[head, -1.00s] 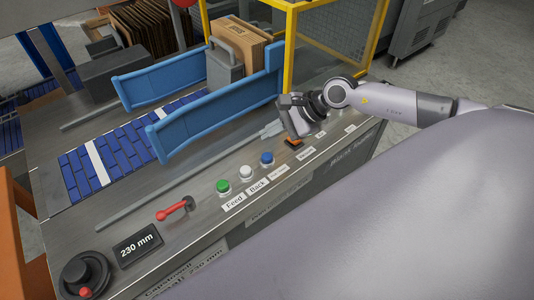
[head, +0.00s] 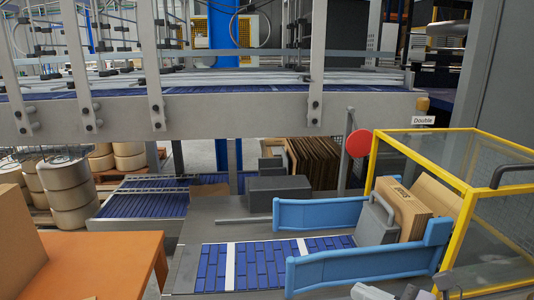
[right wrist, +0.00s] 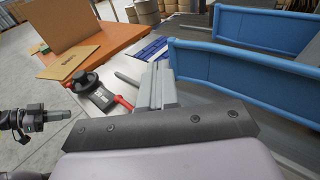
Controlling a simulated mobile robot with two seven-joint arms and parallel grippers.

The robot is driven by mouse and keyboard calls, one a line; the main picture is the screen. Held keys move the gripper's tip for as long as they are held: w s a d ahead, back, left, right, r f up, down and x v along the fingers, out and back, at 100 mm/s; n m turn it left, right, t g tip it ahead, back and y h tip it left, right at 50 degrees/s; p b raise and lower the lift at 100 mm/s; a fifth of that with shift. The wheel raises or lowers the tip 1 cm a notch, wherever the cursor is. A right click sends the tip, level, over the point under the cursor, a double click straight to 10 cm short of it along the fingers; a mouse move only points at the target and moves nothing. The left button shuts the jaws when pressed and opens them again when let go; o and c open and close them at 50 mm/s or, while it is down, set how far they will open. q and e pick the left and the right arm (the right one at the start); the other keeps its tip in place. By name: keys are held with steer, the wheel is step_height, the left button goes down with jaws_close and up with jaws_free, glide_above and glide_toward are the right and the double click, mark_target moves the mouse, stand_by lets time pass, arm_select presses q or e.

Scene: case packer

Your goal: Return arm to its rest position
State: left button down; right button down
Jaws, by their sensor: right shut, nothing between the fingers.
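My right gripper (right wrist: 156,88) shows in the right wrist view with its grey fingers together and nothing between them. It is above the control panel, near a red lever (right wrist: 124,103) and a black knob (right wrist: 83,81). In the head view only a small dark part of the right gripper (head: 409,292) shows at the bottom edge, right of centre, below the near blue guide (head: 365,270); its fingertips are hidden there. My left gripper is not seen in the head view.
The yellow-framed guard (head: 460,215) stands at the right, beside upright cardboard blanks (head: 403,212). Blue rollers (head: 265,262) run between the guides. An orange table (head: 105,262) stands at the left. A dark mechanical part (right wrist: 38,118) at the wrist view's left is unclear.

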steer(key=s+d+f+m+t+h, duration=0.1)
steer(key=s+d+m+t+h, duration=0.15)
steer(key=m+h, duration=0.85)
steer(key=s+d+f+m+t+h, duration=0.15)
steer(key=d+m, duration=0.25)
steer(key=m, duration=1.5)
steer(key=s+a+f+m+g, duration=0.1)
steer(key=s+f+m+g, duration=0.55)
steer(key=s, duration=0.35)
steer(key=s+a+f+m+g, duration=0.1)
steer(key=s+f+m+g, duration=0.5)
steer(key=s, duration=0.4)
steer(key=w+a+f+t+y+p, duration=0.1)
steer(key=w+a+f+t+y, duration=0.2)
steer(key=w+f+t, duration=0.3)
steer(key=shift+w+f+t+p, duration=0.15)
steer(key=shift+f+t+p, duration=0.2)
steer(key=shift+t, duration=0.2)
steer(key=shift+a, duration=0.1)
steer(key=shift+r+m, duration=0.1)
steer(key=shift+m, duration=0.15)
